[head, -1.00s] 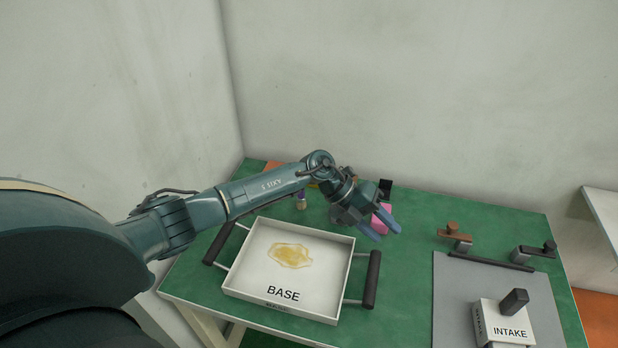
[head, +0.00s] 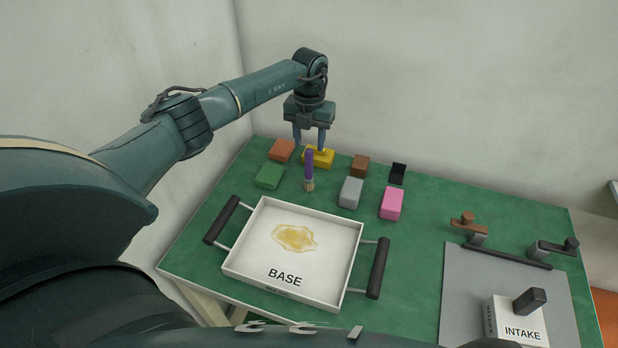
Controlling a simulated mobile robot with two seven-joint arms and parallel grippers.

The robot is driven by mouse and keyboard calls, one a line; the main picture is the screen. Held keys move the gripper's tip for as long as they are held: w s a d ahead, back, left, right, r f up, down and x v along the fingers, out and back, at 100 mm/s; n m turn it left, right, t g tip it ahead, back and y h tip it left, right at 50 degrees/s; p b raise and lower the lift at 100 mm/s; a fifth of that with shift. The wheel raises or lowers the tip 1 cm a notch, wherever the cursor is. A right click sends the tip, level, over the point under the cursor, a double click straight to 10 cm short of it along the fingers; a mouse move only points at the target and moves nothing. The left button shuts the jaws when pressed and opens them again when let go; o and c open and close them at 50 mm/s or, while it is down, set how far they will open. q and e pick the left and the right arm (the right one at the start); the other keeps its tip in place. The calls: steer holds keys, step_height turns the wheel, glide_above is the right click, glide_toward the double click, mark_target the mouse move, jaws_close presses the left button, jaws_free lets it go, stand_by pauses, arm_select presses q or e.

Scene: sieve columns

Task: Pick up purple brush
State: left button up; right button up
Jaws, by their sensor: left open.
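The purple brush (head: 309,166) stands upright on the green table in the head view, with its purple handle up and its pale bristle end down. My left gripper (head: 309,148) points straight down behind the top of the handle, with its two fingers apart. From this angle the handle's top lies between and just in front of the fingertips; I cannot tell whether they touch. The gripper holds nothing that I can see. My right gripper is not in view.
Several coloured blocks, among them yellow (head: 321,158), green (head: 269,176), grey (head: 351,192) and pink (head: 391,203), surround the brush. A white BASE tray (head: 256,279) with dark handles lies in front. A grey mat (head: 462,290) with an INTAKE box (head: 519,333) is at the right.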

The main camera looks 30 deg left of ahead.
mark_target(309, 150)
arm_select(q)
steer(key=shift+f, duration=0.3)
steer(key=shift+s+f, duration=0.1)
steer(key=shift+f, duration=0.2)
steer(key=f+b, duration=0.2)
steer(key=f, duration=0.1)
steer(key=f+b, duration=0.1)
steer(key=shift+s+d+f, duration=0.15)
steer(key=shift+s+f, duration=0.05)
steer(key=shift+s, duration=0.05)
steer(key=shift+r, duration=0.15)
jaws_close()
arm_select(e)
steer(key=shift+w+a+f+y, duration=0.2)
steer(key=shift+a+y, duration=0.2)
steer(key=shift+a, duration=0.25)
